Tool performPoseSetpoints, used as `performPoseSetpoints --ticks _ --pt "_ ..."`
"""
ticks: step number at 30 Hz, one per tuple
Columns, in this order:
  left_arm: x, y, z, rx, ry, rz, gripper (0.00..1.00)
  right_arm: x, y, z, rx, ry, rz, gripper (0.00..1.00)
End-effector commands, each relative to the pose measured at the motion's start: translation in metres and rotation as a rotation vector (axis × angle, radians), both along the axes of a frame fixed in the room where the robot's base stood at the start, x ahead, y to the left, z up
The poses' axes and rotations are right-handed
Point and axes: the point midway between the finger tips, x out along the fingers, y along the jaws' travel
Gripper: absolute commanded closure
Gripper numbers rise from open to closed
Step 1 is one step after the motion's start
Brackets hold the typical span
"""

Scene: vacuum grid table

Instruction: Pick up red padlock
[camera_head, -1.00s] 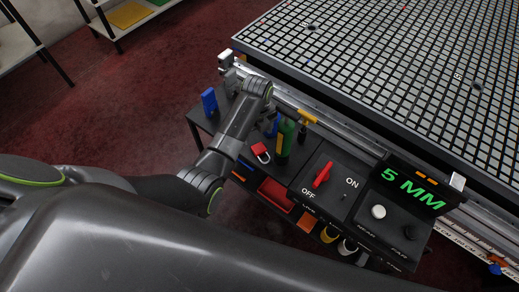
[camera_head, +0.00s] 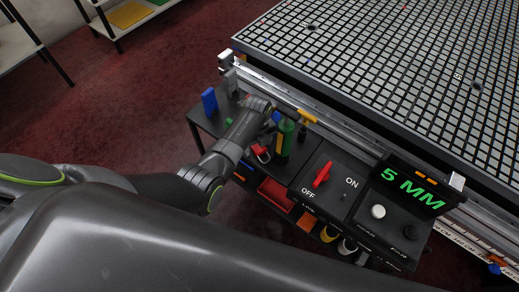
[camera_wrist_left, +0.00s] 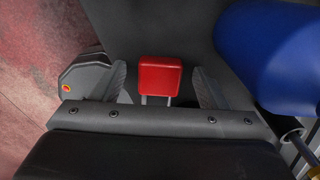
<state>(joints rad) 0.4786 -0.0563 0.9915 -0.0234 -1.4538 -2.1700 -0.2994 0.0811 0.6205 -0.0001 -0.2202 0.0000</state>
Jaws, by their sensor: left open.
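The red padlock (camera_head: 262,152) lies on the black side shelf (camera_head: 207,123), left of a green bottle, partly covered by my left arm in the head view. In the left wrist view the padlock's red body (camera_wrist_left: 160,76) shows between the two fingers, with its metal shackle towards the palm. My left gripper (camera_wrist_left: 160,88) is open, one finger on each side of the padlock, with visible gaps. Its fingers are hidden behind the wrist in the head view. My right gripper is not in view.
A green bottle (camera_head: 284,138) stands close right of the padlock. A blue object (camera_wrist_left: 275,55) is close to the right finger in the wrist view. A blue item (camera_head: 209,101) stands at the shelf's left. The control panel with a red switch (camera_head: 322,174) is to the right.

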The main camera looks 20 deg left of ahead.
Motion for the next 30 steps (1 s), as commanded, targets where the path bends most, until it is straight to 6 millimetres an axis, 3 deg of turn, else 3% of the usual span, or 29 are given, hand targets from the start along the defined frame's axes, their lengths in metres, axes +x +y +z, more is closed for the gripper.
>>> performPoseSetpoints --ticks 2,16,30 --pt "0.000 0.000 0.000 0.000 0.000 0.000 0.38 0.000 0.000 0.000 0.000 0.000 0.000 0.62" --pt "0.000 0.000 0.000 0.000 0.000 0.000 0.98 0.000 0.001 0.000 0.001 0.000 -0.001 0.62" --pt "0.001 0.000 0.012 0.000 -0.001 0.000 1.00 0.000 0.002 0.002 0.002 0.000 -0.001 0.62"
